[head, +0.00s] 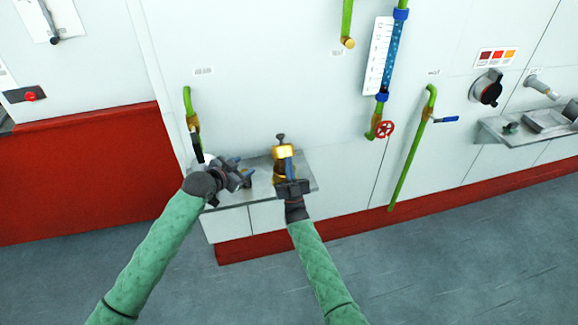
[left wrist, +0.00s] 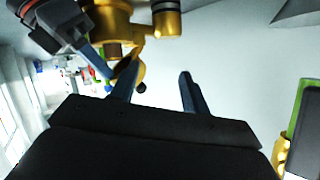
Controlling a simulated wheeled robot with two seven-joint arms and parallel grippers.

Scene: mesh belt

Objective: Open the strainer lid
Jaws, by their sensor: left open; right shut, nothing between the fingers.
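The brass strainer (head: 283,153) stands on the small grey shelf against the white wall, with a dark grey knob (head: 280,138) at its top. I cannot tell whether its lid is open or closed. My left gripper (head: 243,172) is open and empty, to the left of the strainer and apart from it. My right gripper (head: 289,180) is shut, in front of the strainer, hiding its lower part; I cannot tell if they touch. In the left wrist view, brass parts (left wrist: 112,22) show beyond my open left fingers (left wrist: 156,88), with my right gripper (left wrist: 90,52) beside them.
The grey shelf (head: 232,195) has little free room. A green pipe (head: 188,105) with a brass valve hangs just left of my left gripper. A red handwheel (head: 384,130) and a blue-handled valve (head: 445,119) are to the right. A red skirting (head: 240,250) runs below.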

